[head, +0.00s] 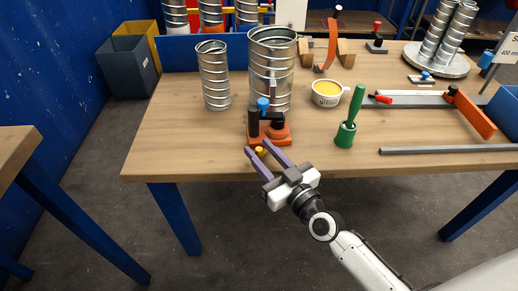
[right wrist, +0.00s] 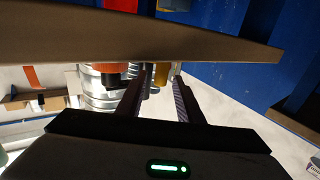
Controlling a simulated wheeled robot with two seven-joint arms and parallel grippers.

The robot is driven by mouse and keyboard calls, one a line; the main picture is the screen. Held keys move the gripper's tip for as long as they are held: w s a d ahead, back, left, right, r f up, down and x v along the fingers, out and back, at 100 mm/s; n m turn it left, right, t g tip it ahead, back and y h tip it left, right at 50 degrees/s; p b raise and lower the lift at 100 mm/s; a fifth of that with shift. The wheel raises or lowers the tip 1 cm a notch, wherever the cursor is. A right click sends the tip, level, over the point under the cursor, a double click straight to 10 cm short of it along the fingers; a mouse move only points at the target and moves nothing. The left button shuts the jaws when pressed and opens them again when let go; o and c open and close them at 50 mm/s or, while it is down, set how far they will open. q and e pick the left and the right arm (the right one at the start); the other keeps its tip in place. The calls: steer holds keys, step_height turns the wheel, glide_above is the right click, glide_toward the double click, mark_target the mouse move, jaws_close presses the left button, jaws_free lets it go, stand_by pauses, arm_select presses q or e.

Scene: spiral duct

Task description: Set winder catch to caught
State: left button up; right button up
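The winder (head: 279,136) is an orange base with black upright parts at the table's front edge, below a tall ribbed metal duct (head: 284,72). A blue knob (head: 263,104) tops its left black post. A small yellow knob (head: 260,150) shows at its front, between my right fingers in the head view. I cannot tell which part is the catch or its state. My right gripper (head: 258,147) is open and empty at the table's front edge. Its spread fingers also show in the right wrist view (right wrist: 159,72), where the orange base (right wrist: 112,68) is partly hidden. My left gripper is out of view.
A shorter duct (head: 214,75) stands left of the winder. A grey bar (head: 450,150) lies near the right front edge of the wooden table (head: 180,130). The table's left front is clear.

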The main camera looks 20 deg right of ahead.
steer(key=shift+w+a, duration=0.2)
steer(key=shift+w, duration=0.45)
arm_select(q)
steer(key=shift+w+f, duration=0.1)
arm_select(e)
jaws_close()
steer(key=p, duration=0.1)
steer(key=m+h+p, duration=0.1)
steer(key=p, duration=0.1)
steer(key=shift+w+a+r, duration=0.15)
steer(key=shift+r, duration=0.15)
steer(key=shift+w+f+m+h+p, duration=0.1)
steer(key=shift+f+m+h+p, duration=0.1)
steer(key=shift+m+h+p, duration=0.35)
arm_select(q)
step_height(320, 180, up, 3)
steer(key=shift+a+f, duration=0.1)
arm_select(e)
steer(key=shift+f+t+h, duration=0.1)
steer(key=shift+t+h, duration=0.2)
steer(key=shift+h, duration=0.05)
jaws_free()
